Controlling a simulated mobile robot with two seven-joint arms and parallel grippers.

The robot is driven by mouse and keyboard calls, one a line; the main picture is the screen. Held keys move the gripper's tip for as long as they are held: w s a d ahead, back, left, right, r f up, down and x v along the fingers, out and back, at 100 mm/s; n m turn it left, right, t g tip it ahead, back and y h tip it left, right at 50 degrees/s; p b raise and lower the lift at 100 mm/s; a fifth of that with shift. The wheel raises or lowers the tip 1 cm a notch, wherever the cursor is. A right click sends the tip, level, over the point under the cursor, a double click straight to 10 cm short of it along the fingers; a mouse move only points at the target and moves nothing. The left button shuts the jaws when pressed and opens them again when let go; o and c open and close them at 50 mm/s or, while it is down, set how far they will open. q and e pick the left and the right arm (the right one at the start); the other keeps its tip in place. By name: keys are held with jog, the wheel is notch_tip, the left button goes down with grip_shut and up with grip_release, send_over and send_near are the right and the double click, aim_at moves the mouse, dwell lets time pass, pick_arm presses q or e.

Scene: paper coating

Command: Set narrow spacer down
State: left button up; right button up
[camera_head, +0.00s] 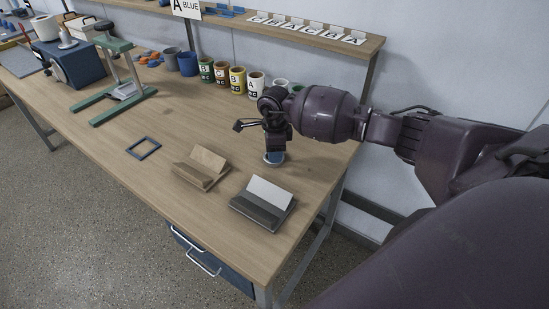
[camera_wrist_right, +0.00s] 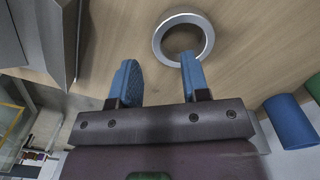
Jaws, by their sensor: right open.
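A grey ring (camera_wrist_right: 205,38), likely the narrow spacer, lies flat on the wooden table in the right wrist view. In the head view only a small pale rim (camera_head: 273,161) shows under my right gripper (camera_head: 273,153). In the right wrist view my right gripper (camera_wrist_right: 160,78) is open, its two blue fingers apart with nothing between them. The tip of one finger overlaps the ring's opening in the picture; I cannot tell whether it touches. My left gripper is not in view.
Two slotted stands, one with a tan card (camera_head: 208,160) and one with a white card (camera_head: 269,194), stand in front. A dark blue square frame (camera_head: 144,149) lies left of them. Several labelled cups (camera_head: 238,80) line the back. A green press frame (camera_head: 113,75) stands left.

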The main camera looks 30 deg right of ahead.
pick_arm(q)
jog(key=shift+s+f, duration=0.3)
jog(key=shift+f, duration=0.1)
pick_arm(e)
notch_tip(320, 180, up, 8)
jog(key=shift+r, duration=0.25)
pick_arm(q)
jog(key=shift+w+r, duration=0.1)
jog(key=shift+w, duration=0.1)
